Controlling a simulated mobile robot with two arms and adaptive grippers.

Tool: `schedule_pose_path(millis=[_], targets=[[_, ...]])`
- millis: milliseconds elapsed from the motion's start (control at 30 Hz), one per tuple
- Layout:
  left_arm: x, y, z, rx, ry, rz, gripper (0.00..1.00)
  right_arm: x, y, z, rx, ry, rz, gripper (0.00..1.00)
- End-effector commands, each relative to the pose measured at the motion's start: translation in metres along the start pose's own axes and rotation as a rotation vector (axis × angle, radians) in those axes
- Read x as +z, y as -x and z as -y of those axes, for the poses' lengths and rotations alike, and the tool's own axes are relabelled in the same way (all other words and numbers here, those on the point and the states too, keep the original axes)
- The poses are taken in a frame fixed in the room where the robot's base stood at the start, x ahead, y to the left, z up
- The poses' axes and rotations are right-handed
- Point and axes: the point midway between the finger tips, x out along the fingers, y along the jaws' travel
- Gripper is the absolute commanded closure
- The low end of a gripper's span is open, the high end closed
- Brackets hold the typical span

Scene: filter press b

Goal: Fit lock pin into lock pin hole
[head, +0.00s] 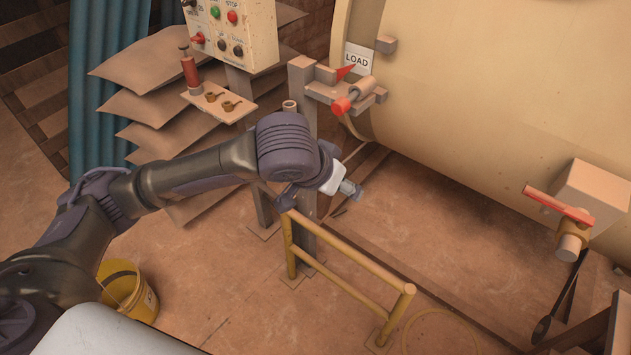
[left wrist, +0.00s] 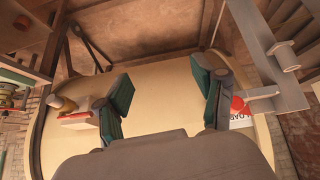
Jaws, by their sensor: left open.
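A red-ended cylinder (head: 341,105), possibly the lock pin, sits at the bracket (head: 325,90) on the post beside the drum. I cannot tell how deep it sits, and the lock pin hole is not clearly visible. My left gripper (head: 352,190) is in front of the drum, below and apart from that bracket. In the left wrist view its two fingers (left wrist: 165,98) are spread wide with nothing between them. The grey post (left wrist: 268,45) and its side bracket (left wrist: 262,92) show to the right of the fingers there. My right gripper is not in view.
The cream drum (head: 500,90) carries a LOAD sign (head: 357,58) and a red-handled valve (head: 572,235). A yellow rail (head: 350,262) stands below my left gripper. A small shelf (head: 222,103) holds a red tool (head: 190,70) and brass parts. A yellow bucket (head: 130,290) stands lower left.

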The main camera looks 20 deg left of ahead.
Motion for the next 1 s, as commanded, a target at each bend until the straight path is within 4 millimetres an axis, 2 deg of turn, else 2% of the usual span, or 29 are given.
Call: schedule_pose_path(millis=[200, 667, 767, 867, 1000], targets=[[0.017, 0.014, 0.021, -0.076, 0.077, 0.086, 0.31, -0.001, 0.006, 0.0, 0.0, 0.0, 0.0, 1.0], [0.024, 0.018, 0.028, -0.103, 0.107, 0.118, 0.31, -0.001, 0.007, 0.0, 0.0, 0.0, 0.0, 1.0], [0.023, 0.018, 0.026, -0.096, 0.109, 0.116, 0.46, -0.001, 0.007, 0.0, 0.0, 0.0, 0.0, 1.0], [0.016, 0.015, 0.017, -0.049, 0.119, 0.102, 0.63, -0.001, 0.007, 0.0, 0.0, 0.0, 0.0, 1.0], [-0.01, 0.009, -0.017, 0.127, 0.171, 0.046, 0.86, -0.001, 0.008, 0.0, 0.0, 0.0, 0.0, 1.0]])
